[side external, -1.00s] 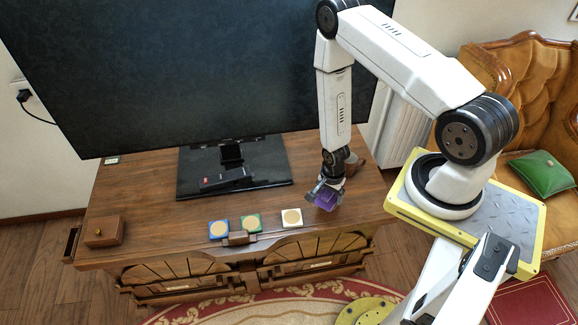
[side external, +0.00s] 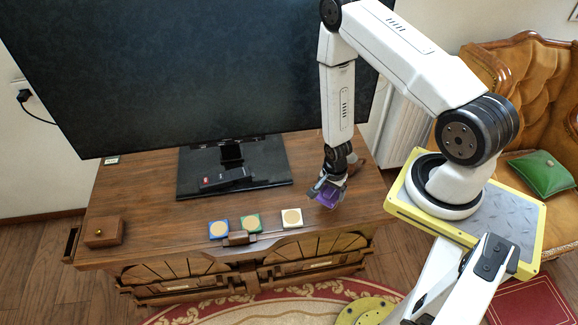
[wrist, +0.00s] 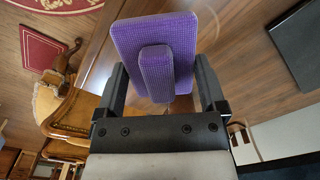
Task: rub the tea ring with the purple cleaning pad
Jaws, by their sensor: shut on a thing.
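The purple cleaning pad (side external: 330,196) is in my gripper (side external: 326,186), low at the right part of the wooden cabinet top. In the wrist view, the pad (wrist: 187,35) is a flat purple slab with a raised purple block. The fingers of my gripper (wrist: 162,88) stand on either side of it. I cannot tell whether the pad touches the wood. A faint pale curved line, perhaps the tea ring (wrist: 220,18), shows on the wood beside the pad at the top of the wrist view. I cannot make out the ring in the side view.
Blue (side external: 219,229), green (side external: 250,222) and white (side external: 291,218) coasters lie left of the pad near the front edge. A large television (side external: 200,75) on a black base (side external: 190,180) stands behind. A small wooden box (side external: 103,231) is at the far left.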

